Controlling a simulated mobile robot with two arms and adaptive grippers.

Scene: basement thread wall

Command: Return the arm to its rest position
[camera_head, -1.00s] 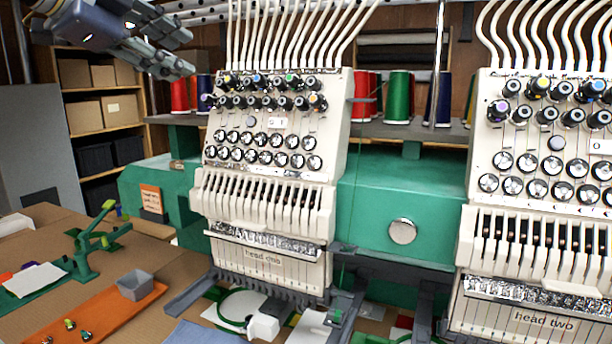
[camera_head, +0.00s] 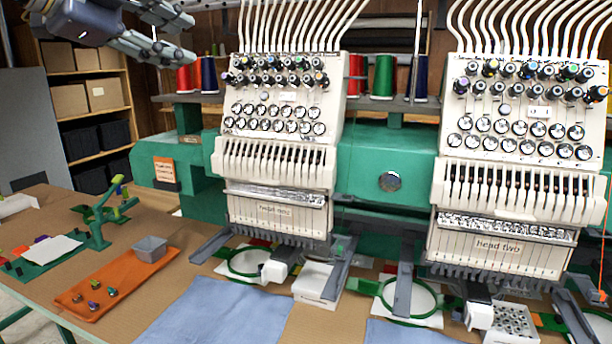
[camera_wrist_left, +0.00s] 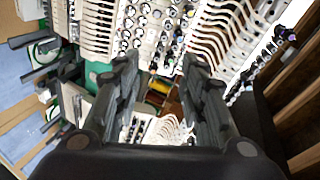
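My left gripper (camera_head: 188,39) is raised at the upper left of the head view, in front of the shelves and thread spools. Its fingers are spread apart with nothing between them. In the left wrist view the gripper (camera_wrist_left: 158,70) also shows two separated fingers, with the tilted machine heads beyond them. My right gripper is in neither view.
Two white embroidery heads (camera_head: 270,160) (camera_head: 515,165) stand on a green machine (camera_head: 380,160). Below is a table with an orange tray (camera_head: 125,285), a grey bin (camera_head: 150,248), a green stand (camera_head: 100,215) and blue cloth (camera_head: 215,315). Shelves (camera_head: 90,105) stand behind left.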

